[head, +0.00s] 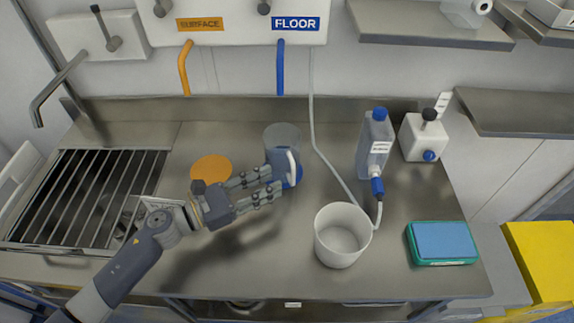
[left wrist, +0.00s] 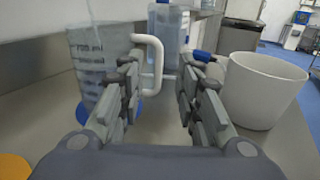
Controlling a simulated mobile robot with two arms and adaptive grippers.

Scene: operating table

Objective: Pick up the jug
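The jug (head: 280,137) is a clear grey measuring jug with a white handle, standing upright on the steel worktop. In the left wrist view the jug (left wrist: 92,60) is at the left, with volume marks on its wall and its handle (left wrist: 157,62) facing right. My left gripper (head: 274,182) is open, its fingertips close to the handle side of the jug. In the left wrist view the handle appears in the gap between the two fingers, near the left one; I cannot tell whether they touch. The right gripper is not in view.
A blue disc (head: 295,181) shows at the jug's base, and an orange disc (head: 211,166) lies to its left. A white bucket (head: 341,250), a clear bottle (head: 373,142) and a teal box with a blue top (head: 444,240) stand to the right. A sink grid (head: 90,190) is at the left.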

